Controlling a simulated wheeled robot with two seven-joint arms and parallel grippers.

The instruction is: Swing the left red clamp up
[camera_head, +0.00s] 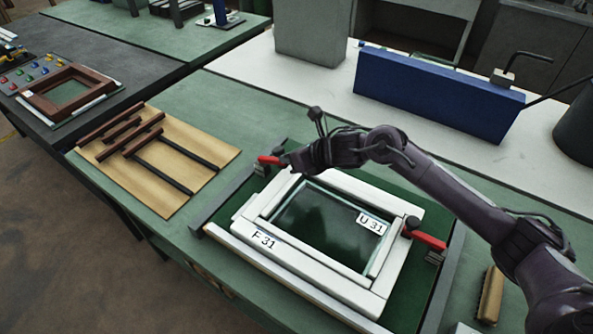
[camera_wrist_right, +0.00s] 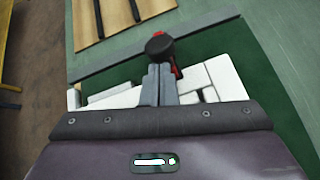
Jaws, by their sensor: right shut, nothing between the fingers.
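The left red clamp (camera_head: 268,160) is at the far left corner of a white frame (camera_head: 284,264). Its red lever lies low and points left in the head view. My right gripper (camera_head: 288,161) is shut and empty, with its tips right beside the lever's right end; I cannot tell whether they touch. In the wrist view, the shut fingers (camera_wrist_right: 160,84) point at a black round part, and a bit of the red clamp (camera_wrist_right: 176,69) shows just right of it. My left gripper is not in view.
A right red clamp (camera_head: 428,240) sits at the frame's right side. The frame surrounds a dark glass pane (camera_head: 325,229) with labels. A board with brown strips (camera_head: 160,165) lies left. A blue box (camera_head: 440,92) stands behind. A brown block (camera_head: 490,294) lies at right.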

